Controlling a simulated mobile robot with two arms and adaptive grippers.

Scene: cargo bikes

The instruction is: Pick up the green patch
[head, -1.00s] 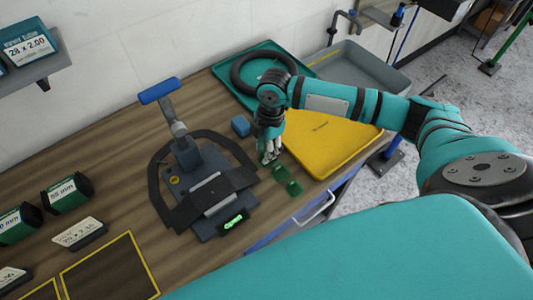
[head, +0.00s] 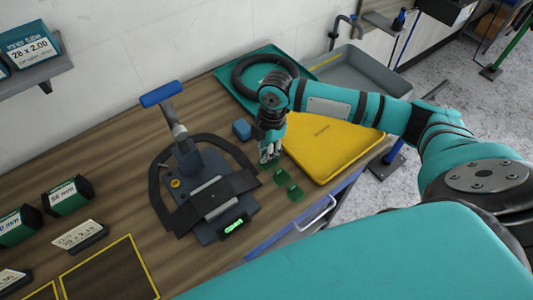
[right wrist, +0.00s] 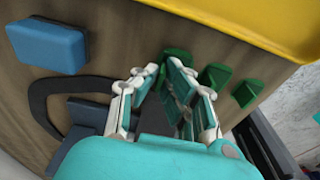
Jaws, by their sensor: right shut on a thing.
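My right gripper (head: 268,158) points down at the worktop, just left of the yellow case. In the right wrist view its fingers (right wrist: 176,85) are shut on a green patch (right wrist: 178,62), which shows at the fingertips. In the head view the gripper hides that patch. Two more green patches lie on the wood nearby: one close to the gripper (head: 280,177) and one nearer the bench's front edge (head: 295,193). They also show in the right wrist view, right of the fingers, as a middle patch (right wrist: 215,75) and an outer patch (right wrist: 247,92). My left gripper is out of view.
A yellow case (head: 335,145) lies right of the gripper. A blue block (head: 242,129) sits to its left. A dark stand with a green display (head: 234,226) stands further left. A teal tray (head: 228,97) with a black tyre (head: 262,67) is behind, beside a grey tray (head: 375,75).

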